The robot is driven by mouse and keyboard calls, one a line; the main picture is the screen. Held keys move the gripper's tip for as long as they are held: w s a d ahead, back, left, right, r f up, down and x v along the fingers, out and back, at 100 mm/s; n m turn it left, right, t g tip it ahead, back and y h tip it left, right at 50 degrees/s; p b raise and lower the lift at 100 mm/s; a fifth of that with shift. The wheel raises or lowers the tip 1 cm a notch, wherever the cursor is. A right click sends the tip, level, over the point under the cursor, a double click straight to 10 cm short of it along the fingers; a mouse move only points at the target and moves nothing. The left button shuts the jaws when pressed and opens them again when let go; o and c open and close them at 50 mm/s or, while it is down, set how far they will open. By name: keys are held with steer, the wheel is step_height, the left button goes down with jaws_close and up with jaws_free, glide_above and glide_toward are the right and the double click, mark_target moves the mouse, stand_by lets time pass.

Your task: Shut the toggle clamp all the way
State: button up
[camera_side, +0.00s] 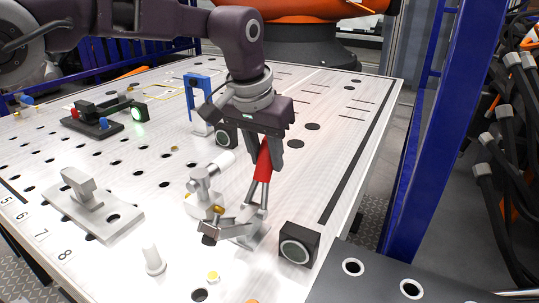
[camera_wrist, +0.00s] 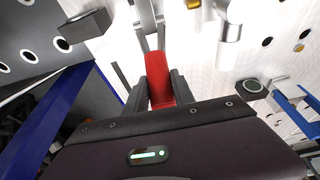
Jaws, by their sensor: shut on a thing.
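The toggle clamp (camera_side: 240,230) stands near the front right of the white perforated table, with a metal base, links and a dark-tipped arm reaching left. Its red handle (camera_side: 263,165) stands steeply upright, leaning a little to the right at the top. My gripper (camera_side: 264,150) is above the clamp, pointing down, with its fingers shut around the upper part of the red handle. In the wrist view the red handle (camera_wrist: 158,80) lies between the two dark fingers, and the clamp's metal links run away from it at the top. The clamp tip's exact contact below cannot be told.
A silver cylindrical fitting (camera_side: 203,185) stands just left of the clamp. A black block with a round face (camera_side: 299,243) is close on the right. A grey bracket (camera_side: 92,205) and a white peg (camera_side: 152,258) are on the left. A blue frame (camera_side: 199,98) stands behind.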

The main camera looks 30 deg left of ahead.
mark_target(261, 170)
steer(key=shift+s+r, duration=0.25)
steer(key=shift+s, duration=0.55)
steer(key=shift+s+r, duration=0.2)
steer(key=shift+s, duration=0.6)
steer(key=shift+s+r, duration=0.1)
steer(key=shift+s, duration=1)
steer(key=o, duration=0.9)
step_height(261, 170, up, 9)
